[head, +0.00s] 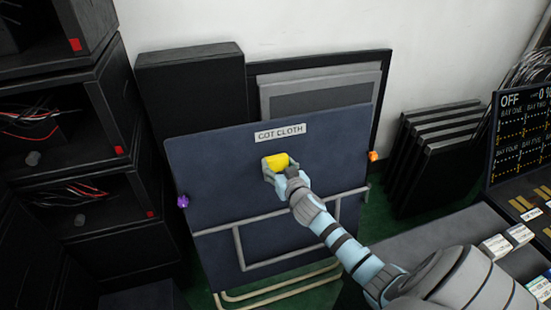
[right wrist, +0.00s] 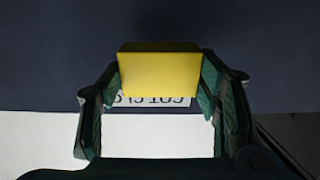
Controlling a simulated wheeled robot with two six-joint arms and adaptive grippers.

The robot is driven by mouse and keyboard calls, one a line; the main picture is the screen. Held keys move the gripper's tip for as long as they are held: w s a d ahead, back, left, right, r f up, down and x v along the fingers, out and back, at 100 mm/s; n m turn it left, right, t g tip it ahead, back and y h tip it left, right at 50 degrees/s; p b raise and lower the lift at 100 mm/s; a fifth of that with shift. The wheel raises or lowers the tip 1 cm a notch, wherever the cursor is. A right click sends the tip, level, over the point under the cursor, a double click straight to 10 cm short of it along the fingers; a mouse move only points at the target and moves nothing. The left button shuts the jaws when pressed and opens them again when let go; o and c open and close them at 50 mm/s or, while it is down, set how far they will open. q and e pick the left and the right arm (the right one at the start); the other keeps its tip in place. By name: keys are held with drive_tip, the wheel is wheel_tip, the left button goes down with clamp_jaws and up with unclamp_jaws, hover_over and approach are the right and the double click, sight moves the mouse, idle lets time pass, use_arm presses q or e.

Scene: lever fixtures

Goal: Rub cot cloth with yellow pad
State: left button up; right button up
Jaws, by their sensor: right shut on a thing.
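The cot cloth (head: 220,175) is a dark blue sheet standing upright on a metal frame, with a white "COT CLOTH" label (head: 279,133) near its top edge. My right gripper (head: 277,167) is shut on the yellow pad (head: 276,161), in front of the cloth just below the label. In the right wrist view the yellow pad (right wrist: 159,74) sits between the two fingers, with the dark blue cloth (right wrist: 50,60) behind it. The pad partly covers the label (right wrist: 150,101) there. I cannot tell whether the pad touches the cloth. My left gripper is not in view.
Black racks with cables (head: 70,160) stand at the left. Dark panels (head: 190,85) lean on the wall behind the cloth. A purple knob (head: 183,201) and an orange knob (head: 373,156) sit at the cloth's sides. A console (head: 521,140) and a grey bench (head: 440,232) are at the right.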

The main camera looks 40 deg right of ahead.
drive_tip(key=shift+v, duration=1.1)
drive_tip(key=shift+p+v, duration=0.65)
drive_tip(key=shift+v, duration=0.9)
drive_tip(key=shift+w, duration=0.1)
